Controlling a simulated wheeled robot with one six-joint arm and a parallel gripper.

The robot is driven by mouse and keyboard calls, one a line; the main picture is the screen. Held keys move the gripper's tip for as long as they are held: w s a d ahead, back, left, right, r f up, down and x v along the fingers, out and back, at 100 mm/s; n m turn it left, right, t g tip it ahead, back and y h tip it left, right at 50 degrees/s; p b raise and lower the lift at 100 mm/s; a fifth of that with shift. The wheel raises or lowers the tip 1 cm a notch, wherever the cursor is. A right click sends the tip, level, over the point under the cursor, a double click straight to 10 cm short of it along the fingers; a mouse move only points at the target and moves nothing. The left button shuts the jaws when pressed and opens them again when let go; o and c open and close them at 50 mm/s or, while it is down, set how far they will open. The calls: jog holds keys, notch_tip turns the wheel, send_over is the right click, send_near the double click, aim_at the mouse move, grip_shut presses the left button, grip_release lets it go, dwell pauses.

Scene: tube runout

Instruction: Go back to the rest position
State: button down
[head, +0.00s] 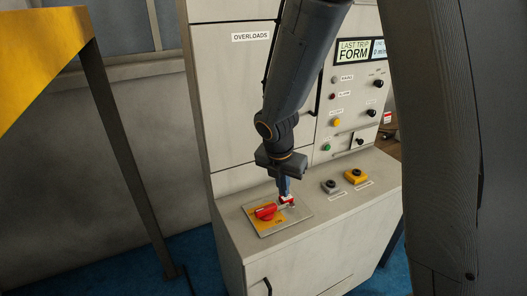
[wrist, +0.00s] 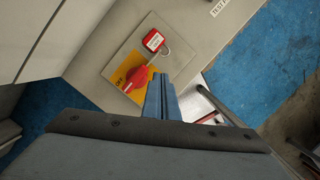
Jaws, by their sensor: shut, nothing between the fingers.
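My gripper (head: 284,187) hangs from my dark arm, pointing down over the front left of the machine's ledge. Its blue fingers (wrist: 160,84) are together with nothing between them. Just below is a red rotary switch handle (head: 266,212) on a yellow plate (head: 258,225); the wrist view shows the handle (wrist: 138,76) just left of the fingertips. A red padlock (wrist: 153,40) with a white label lies beside the handle, its metal shackle near the handle's end. Whether the fingertips touch the switch or padlock I cannot tell.
The grey machine cabinet (head: 228,100) stands behind the ledge with knobs, coloured buttons and a "LAST TRIP FORM" display (head: 353,51). A grey button box (head: 330,187) and a yellow button box (head: 356,177) sit right on the ledge. A yellow-topped frame (head: 40,50) stands left. Blue floor (head: 110,285) shows below.

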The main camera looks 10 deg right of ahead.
jog(key=s+d+f+m+y+b, duration=0.1)
jog(key=s+m+b, duration=0.4)
jog(key=m, duration=0.9)
jog(key=s+d+f+m+b, duration=0.3)
jog(key=s+m+b, duration=0.2)
jog(key=m, duration=0.9)
jog(key=shift+s+f+g+y, duration=0.3)
jog(key=shift+s+g+y, duration=0.1)
jog(key=shift+s, duration=0.3)
jog(key=shift+a, duration=0.1)
